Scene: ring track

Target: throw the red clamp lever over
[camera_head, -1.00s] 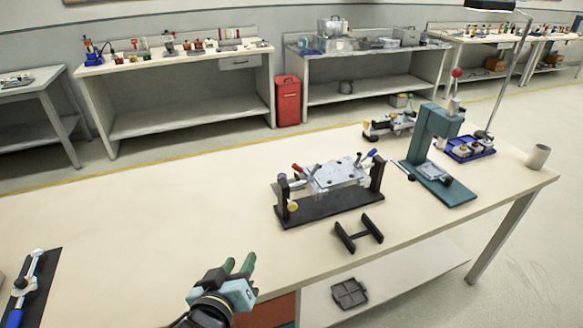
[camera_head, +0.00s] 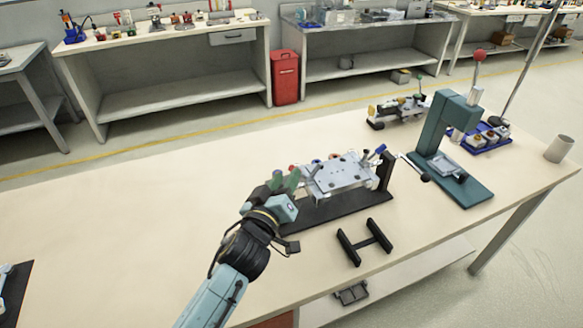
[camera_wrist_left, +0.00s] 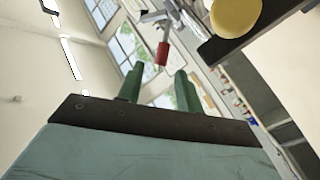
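The red clamp lever (camera_wrist_left: 162,53) shows in the left wrist view as a short red grip on a metal arm, just past my fingertips and in line with the gap between them. In the head view only a bit of its red (camera_head: 292,168) shows behind my fingers. It belongs to a fixture with a grey metal plate (camera_head: 343,174) on a black base (camera_head: 335,211). My left gripper (camera_head: 285,180) is at the fixture's left end. Its green fingers (camera_wrist_left: 158,80) are apart with nothing visible between them. My right gripper is not in view.
A blue lever (camera_head: 380,149) is at the fixture's right end. A black H-shaped stand (camera_head: 365,242) lies in front. A teal press (camera_head: 450,150) stands to the right. A yellow knob (camera_wrist_left: 236,15) is close by in the wrist view.

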